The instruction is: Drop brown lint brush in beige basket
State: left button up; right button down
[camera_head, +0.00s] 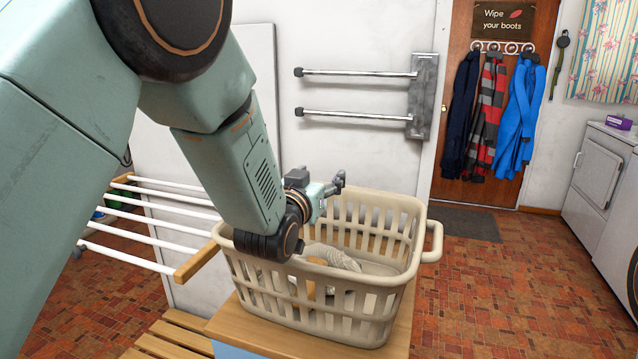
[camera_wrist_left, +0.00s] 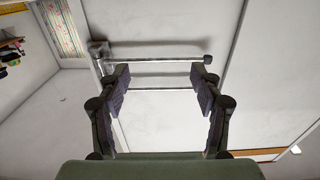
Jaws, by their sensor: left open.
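The beige basket (camera_head: 348,317) is a slotted plastic laundry basket with a side handle, standing upright on a wooden surface. My left gripper (camera_head: 338,184) is above the basket's far rim, pointing away toward the white wall. In the left wrist view its two fingers (camera_wrist_left: 160,88) are spread apart with nothing between them. Inside the basket lies a pale knitted or cloth item (camera_head: 330,256), partly hidden by my arm. A small tan patch shows through the slots, but I cannot tell what it is. I cannot make out a brown lint brush for certain. My right gripper is not seen.
A wooden drying rack (camera_head: 150,232) with white bars stands left of the basket. A wall rack with two bars (camera_head: 355,73) is behind it. A white machine (camera_head: 600,175) stands at the right. Floor right of the basket is clear.

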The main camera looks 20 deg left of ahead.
pick_arm(q)
notch_tip(320, 180, up, 9)
jog(key=shift+d, duration=0.15)
jog(key=shift+s+d, duration=0.1)
jog(key=shift+s, duration=0.1)
